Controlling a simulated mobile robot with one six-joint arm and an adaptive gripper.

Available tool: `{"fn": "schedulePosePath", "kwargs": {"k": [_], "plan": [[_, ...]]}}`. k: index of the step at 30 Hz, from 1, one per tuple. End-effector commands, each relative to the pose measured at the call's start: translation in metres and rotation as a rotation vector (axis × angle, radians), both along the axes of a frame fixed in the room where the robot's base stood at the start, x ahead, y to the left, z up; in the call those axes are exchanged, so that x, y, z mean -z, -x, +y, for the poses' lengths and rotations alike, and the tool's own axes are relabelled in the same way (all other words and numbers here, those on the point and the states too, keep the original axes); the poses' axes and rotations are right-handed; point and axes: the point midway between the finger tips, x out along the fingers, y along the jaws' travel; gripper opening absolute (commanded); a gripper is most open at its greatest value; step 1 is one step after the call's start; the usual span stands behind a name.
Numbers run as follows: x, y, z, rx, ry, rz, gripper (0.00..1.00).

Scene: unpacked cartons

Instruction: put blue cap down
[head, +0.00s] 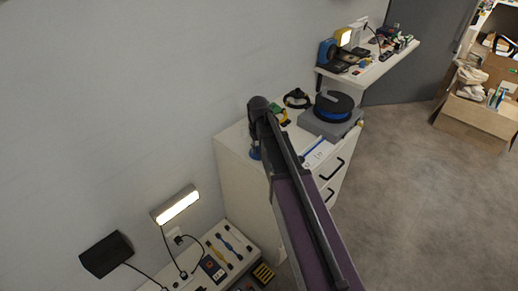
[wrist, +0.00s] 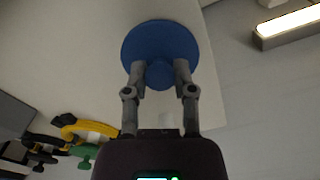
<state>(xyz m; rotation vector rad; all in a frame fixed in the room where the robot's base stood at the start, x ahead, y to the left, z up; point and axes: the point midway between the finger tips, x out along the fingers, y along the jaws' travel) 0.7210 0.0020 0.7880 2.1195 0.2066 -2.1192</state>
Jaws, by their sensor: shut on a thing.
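The blue cap (wrist: 160,42) is a round blue disc with a small knob. In the wrist view my gripper (wrist: 160,74) is shut on the knob, with the disc beyond the fingertips. In the head view a bit of the blue cap (head: 254,153) shows below my wrist, at the left end of the white drawer cabinet (head: 237,137). My arm hides part of the cabinet top. I cannot tell whether the cap touches the top or hangs just above it.
On the cabinet stand a grey box with a black and blue round thing (head: 333,107), a black ring (head: 296,98) and white papers (head: 318,150). Yellow (wrist: 85,128) and green (wrist: 86,155) items lie left of my gripper.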

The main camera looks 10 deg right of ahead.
Motion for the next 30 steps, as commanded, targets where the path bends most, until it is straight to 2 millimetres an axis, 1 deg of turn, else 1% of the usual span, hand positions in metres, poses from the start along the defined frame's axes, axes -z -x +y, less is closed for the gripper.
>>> {"fn": "schedulePosePath", "kwargs": {"k": [6, 7, 10, 11, 23, 30], "plan": [[0.0042, 0.0, -0.0002, 0.0, 0.0, 0.0, 0.05], [0.0039, 0.0001, -0.0002, 0.0, 0.0, 0.0, 0.37], [0.003, 0.0, -0.0002, 0.0, 0.0, 0.0, 0.67], [0.003, 0.0, -0.0002, 0.0, 0.0, 0.0, 0.68], [0.0024, 0.0, -0.0003, 0.0, 0.0, 0.0, 0.68], [-0.0052, -0.0001, -0.0003, 0.0, 0.0, 0.0, 0.68]]}}
